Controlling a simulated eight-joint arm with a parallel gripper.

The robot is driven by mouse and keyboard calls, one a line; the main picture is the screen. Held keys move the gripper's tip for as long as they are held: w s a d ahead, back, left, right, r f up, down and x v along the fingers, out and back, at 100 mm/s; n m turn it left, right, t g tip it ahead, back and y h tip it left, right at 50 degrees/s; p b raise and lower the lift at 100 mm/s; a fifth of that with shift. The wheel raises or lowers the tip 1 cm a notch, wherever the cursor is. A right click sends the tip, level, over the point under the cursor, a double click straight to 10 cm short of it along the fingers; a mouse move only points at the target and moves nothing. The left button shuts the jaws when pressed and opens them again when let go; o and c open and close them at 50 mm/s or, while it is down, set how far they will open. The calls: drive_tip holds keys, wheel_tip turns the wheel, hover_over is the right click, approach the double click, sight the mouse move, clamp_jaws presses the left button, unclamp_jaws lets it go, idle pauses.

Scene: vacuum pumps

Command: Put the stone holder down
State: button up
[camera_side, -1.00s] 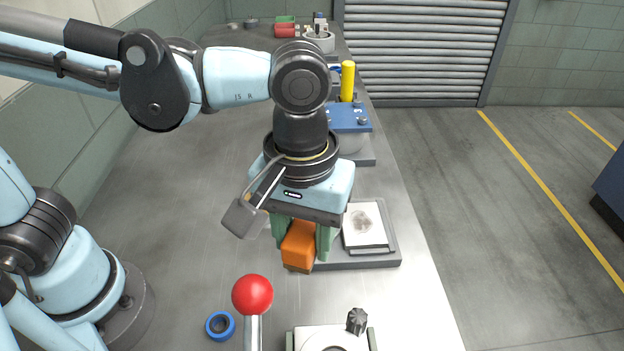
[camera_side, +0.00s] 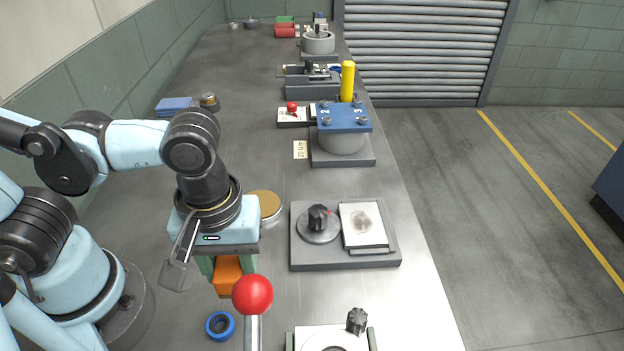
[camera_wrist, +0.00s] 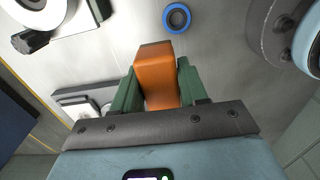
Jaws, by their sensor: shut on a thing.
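The stone holder appears to be the orange block (camera_side: 228,277), held between the green fingers of my gripper (camera_side: 226,272). In the wrist view the orange block (camera_wrist: 157,76) sits between both fingers of my gripper (camera_wrist: 158,85), which are shut on it. In the side view it is in front of my arm, left of the grey plate with the black knob. Its lower right part is close to the red ball in the picture. Whether it touches the bench cannot be told.
A blue ring (camera_side: 220,325) lies on the bench just below the block in the picture. A red ball on a lever (camera_side: 252,295) stands at the front. A grey plate (camera_side: 345,258) with a black knob (camera_side: 318,217) and a white pad (camera_side: 363,226) lies to the right. A tan-topped round thing (camera_side: 264,204) stands behind my gripper.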

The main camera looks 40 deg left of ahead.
drive_tip(key=w+a+f, duration=0.1)
drive_tip(key=w, duration=0.1)
drive_tip(key=w+a+f, duration=0.1)
drive_tip(key=w, duration=0.1)
drive_tip(key=w+a+f, duration=0.1)
drive_tip(key=f, duration=0.1)
drive_tip(key=shift+w+a+f, duration=0.1)
drive_tip(key=shift+w+a, duration=0.25)
drive_tip(key=shift+w, duration=0.05)
drive_tip(key=shift+f, duration=1.95)
drive_tip(key=shift+f, duration=0.1)
drive_tip(key=o, duration=1.2)
drive_tip(key=shift+r, duration=6.05)
drive_tip(key=w+a+r+m+t, duration=0.1)
drive_tip(key=w+a+m+t, duration=0.5)
drive_tip(key=a+m, duration=0.3)
drive_tip(key=shift+w+a+r+t, duration=0.15)
drive_tip(key=shift+w+a+t, duration=0.2)
drive_tip(key=shift+a+t, duration=0.45)
